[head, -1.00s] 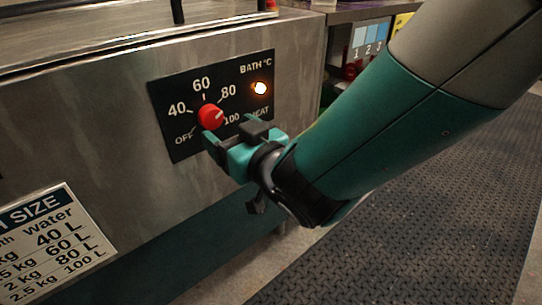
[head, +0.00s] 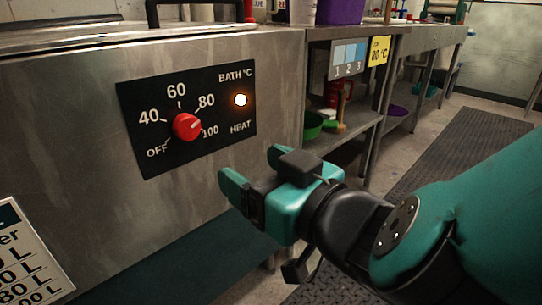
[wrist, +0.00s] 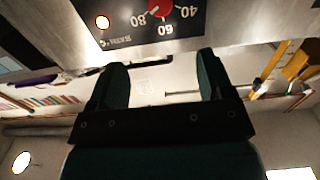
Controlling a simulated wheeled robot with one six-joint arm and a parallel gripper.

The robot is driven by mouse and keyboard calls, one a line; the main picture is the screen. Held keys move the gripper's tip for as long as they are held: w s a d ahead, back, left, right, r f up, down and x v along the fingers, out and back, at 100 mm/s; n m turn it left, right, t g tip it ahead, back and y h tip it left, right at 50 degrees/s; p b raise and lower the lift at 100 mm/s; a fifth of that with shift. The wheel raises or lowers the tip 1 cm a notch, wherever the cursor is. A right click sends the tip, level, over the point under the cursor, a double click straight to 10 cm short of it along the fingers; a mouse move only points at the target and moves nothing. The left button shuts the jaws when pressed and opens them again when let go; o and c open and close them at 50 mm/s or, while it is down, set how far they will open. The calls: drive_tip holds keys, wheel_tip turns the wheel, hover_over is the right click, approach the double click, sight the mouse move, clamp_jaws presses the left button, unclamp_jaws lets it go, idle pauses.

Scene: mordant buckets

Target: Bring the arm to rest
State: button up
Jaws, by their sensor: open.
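My gripper (head: 252,172) is in the head view, right of and below the bath dial panel, apart from it. Its two teal fingers are spread and nothing is between them. In the wrist view the two fingers (wrist: 160,85) also stand apart and empty. The red knob (head: 187,126) sits on the black panel (head: 140,100), its pointer mark towards the upper right, between 80 and 100. The heat lamp (head: 240,100) glows orange-white. The wrist view shows the knob (wrist: 158,10) upside down at the top.
The steel bath (head: 60,120) fills the left. A bench with shelves (head: 340,150) stands behind my gripper, holding a green bowl (head: 312,125). A purple bucket (head: 340,10) is on top. A dark floor mat (head: 450,160) runs along the right, with clear floor around it.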

drive_tip(key=w+d+f+m+g+h, duration=0.1)
drive_tip(key=w+d+f+m+h, duration=0.1)
drive_tip(key=d+m+h, duration=0.3)
drive_tip(key=w+d+f+g+h, duration=0.1)
drive_tip(key=w+d+f+h, duration=0.15)
drive_tip(key=d, duration=0.35)
drive_tip(key=s+d+n+g+h+p, duration=0.1)
drive_tip(key=s+d+g, duration=0.35)
drive_tip(key=s, duration=0.25)
drive_tip(key=s+d+n+g+h, duration=0.1)
drive_tip(key=s+d+g, duration=0.3)
drive_tip(key=s+g, duration=0.15)
wheel_tip(320, 180, up, 39)
drive_tip(key=s+p, duration=0.1)
drive_tip(key=p, duration=3.7)
drive_tip(key=shift+s+f, duration=0.2)
